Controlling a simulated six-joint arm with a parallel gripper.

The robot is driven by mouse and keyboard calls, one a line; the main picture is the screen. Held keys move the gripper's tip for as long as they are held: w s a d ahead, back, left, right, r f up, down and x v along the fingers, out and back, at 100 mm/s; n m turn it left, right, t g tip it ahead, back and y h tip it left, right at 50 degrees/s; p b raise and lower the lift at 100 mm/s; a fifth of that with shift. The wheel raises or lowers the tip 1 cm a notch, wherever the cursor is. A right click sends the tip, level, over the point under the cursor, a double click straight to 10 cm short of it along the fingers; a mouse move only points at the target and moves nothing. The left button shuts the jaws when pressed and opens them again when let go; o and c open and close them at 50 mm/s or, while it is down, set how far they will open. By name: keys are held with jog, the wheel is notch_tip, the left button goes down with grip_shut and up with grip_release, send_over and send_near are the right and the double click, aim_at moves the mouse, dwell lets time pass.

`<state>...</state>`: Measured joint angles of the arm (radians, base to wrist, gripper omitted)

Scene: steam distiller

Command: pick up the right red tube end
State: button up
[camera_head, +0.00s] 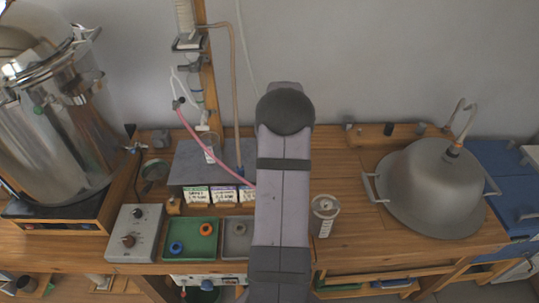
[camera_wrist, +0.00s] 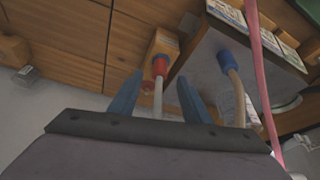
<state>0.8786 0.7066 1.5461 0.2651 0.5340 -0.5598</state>
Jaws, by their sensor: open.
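In the wrist view a red tube end (camera_wrist: 160,65) caps a pale thin tube (camera_wrist: 158,100), at a small wooden block (camera_wrist: 164,42). I cannot tell whether it touches the block. My gripper (camera_wrist: 159,79) is open, its two blue fingers pointing toward the red end, one on each side of it in the picture. Nothing is seen held. In the head view my arm hides the gripper and this red end. A blue tube end (camera_wrist: 227,61) on a tan tube is to the right; it also shows in the head view (camera_head: 239,170).
A grey platform (camera_head: 190,165) with labelled boxes (camera_head: 196,195) stands beside my arm. A pink tube (camera_wrist: 255,40) crosses near the blue end. A clear jar (camera_head: 325,214), a metal dome lid (camera_head: 430,190) and a green tray (camera_head: 191,252) stand on the wooden bench.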

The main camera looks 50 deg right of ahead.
jog(key=shift+p+x, duration=1.35)
jog(key=shift+x, duration=1.3)
jog(key=shift+w+d, duration=0.1)
jog(key=shift+w, duration=0.05)
grip_shut()
